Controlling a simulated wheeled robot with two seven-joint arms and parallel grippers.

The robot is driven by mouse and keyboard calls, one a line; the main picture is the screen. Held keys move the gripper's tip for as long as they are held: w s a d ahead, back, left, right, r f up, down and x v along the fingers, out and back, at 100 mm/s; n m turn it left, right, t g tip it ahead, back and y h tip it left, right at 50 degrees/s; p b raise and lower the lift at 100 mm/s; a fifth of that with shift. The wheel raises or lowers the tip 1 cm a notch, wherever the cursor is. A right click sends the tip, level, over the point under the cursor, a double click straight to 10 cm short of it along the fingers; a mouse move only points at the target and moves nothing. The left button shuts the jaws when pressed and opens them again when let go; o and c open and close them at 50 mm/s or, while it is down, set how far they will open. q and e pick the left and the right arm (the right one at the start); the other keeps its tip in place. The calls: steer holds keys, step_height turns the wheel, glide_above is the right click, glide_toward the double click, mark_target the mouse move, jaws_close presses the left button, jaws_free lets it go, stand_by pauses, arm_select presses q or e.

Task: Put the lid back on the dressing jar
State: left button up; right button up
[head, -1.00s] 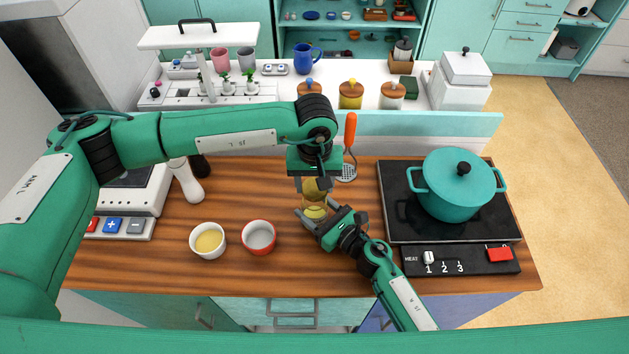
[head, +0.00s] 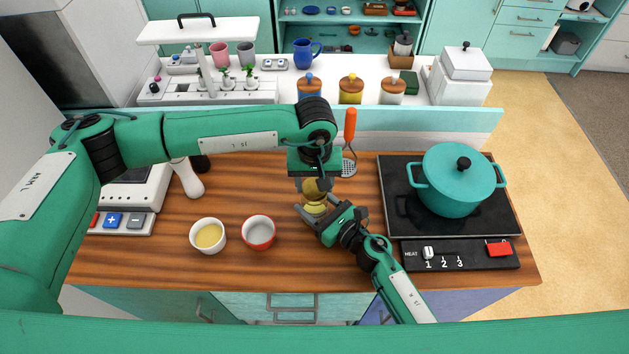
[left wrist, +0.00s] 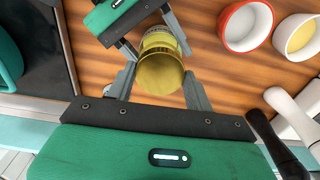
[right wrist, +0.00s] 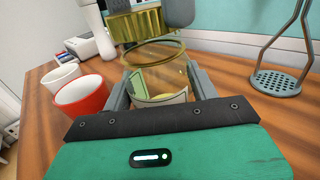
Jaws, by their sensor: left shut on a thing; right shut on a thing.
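The dressing jar (head: 314,208) is a small clear glass jar with a pale label, upright on or just above the wooden counter. My right gripper (head: 318,216) is shut around its body; the right wrist view shows the open glass rim and the jar (right wrist: 158,82) between the fingers. The gold lid (head: 313,187) is in my left gripper (head: 313,183), which is shut on its sides and points down from above. In the right wrist view the lid (right wrist: 138,24) is above the rim, toward its left and far side. I cannot tell whether they touch.
A bowl of yellow dressing (head: 208,236) and a red-rimmed bowl (head: 259,232) stand left of the jar. The teal pot (head: 457,181) on the hob (head: 395,215) is to the right.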

arm_select(q)
steer(key=shift+f, duration=0.55)
arm_select(e)
jaws_close()
arm_select(q)
steer(key=m, duration=1.3)
steer(key=o, duration=0.9)
steer(key=shift+r, duration=0.15)
